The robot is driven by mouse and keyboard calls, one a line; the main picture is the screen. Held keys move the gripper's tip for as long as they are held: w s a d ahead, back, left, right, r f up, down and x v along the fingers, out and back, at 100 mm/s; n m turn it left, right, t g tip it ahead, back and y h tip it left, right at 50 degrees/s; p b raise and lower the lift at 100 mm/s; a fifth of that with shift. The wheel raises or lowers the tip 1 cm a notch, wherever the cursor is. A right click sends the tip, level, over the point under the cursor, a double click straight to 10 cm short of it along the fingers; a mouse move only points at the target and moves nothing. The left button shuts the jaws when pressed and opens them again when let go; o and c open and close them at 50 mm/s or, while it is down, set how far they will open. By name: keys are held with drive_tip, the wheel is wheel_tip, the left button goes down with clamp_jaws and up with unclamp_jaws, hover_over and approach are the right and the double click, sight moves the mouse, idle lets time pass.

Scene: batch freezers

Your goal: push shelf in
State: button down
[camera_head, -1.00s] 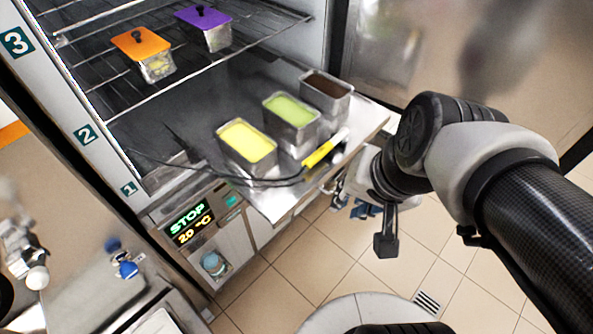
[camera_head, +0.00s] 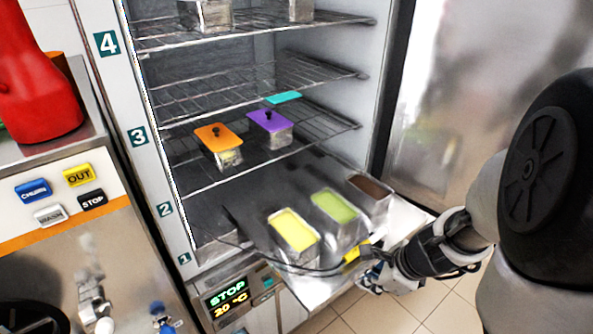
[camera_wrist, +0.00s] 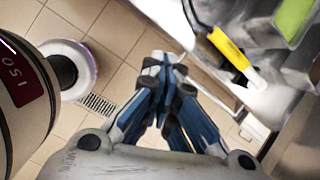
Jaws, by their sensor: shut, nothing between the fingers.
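The shelf (camera_head: 408,217) is a metal tray pulled out of the freezer at its lowest level, tilted in the picture. It carries three metal tubs: a yellow one (camera_head: 293,231), a green one (camera_head: 335,207) and a brown one (camera_head: 370,187). A yellow-handled probe (camera_head: 356,251) with a dark cable lies near its front edge; the handle also shows in the wrist view (camera_wrist: 229,48). My gripper (camera_wrist: 163,60) is shut and empty, close to the shelf's front edge in the wrist view. In the head view its tips are partly hidden; whether it touches the shelf cannot be told.
Wire shelves above hold an orange-lidded tub (camera_head: 218,144) and a purple-lidded tub (camera_head: 270,128). The open freezer door (camera_head: 450,100) stands to the right. A control panel (camera_head: 235,297) reads STOP. A red machine (camera_head: 35,80) is at left. Tiled floor lies below.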

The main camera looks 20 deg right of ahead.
drive_tip(key=s+d+f+m, duration=0.2)
drive_tip(key=d+f+m, duration=0.2)
drive_tip(key=m, duration=0.1)
drive_tip(key=w+a+f+b, duration=0.2)
drive_tip(key=w+f+b, duration=0.2)
drive_tip(key=w+f, duration=0.3)
drive_tip(key=shift+a+f+b, duration=0.35)
drive_tip(key=shift+a+f, duration=0.05)
drive_tip(key=shift+f, duration=0.5)
drive_tip(key=shift+w, duration=0.1)
